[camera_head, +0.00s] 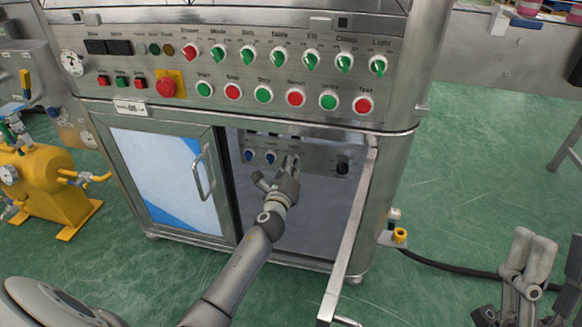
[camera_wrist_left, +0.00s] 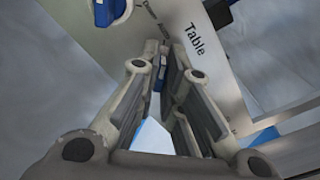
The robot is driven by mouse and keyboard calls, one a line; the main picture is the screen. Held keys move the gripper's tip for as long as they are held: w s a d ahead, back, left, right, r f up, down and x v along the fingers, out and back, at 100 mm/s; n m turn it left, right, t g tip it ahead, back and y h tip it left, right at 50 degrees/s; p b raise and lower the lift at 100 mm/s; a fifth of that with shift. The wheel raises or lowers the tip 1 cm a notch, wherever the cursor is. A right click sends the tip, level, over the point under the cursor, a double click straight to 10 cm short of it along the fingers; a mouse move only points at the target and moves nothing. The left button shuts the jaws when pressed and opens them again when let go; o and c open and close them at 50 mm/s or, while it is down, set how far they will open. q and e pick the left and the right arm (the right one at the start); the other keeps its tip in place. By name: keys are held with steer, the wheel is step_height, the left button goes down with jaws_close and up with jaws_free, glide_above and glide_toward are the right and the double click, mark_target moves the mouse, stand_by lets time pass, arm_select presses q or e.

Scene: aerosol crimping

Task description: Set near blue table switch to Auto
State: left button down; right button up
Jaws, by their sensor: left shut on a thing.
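The panel (camera_head: 318,158) inside the open cabinet bay carries a row of small blue switches. My left gripper (camera_head: 291,162) reaches into the bay against this panel and covers the switch there. In the left wrist view its fingers (camera_wrist_left: 167,52) are shut on the blue table switch (camera_wrist_left: 160,76), of which only a sliver shows between them. The label "Table" is printed beside the fingers. The switch's exact pointing direction is hidden. My right gripper (camera_head: 528,250) is at the lower right, away from the cabinet, and its finger gap is unclear.
Two other blue switches (camera_head: 248,155) (camera_head: 270,157) are left of my left gripper, and a black knob (camera_head: 342,168) is to the right. The open door (camera_head: 350,235) stands close to the right of my left arm. Above are green and red controls (camera_head: 264,95).

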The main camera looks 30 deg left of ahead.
stand_by(0.5)
arm_select(q)
steer(key=c, duration=1.6)
jaws_free()
steer(key=v, duration=1.2)
steer(key=shift+f, duration=0.1)
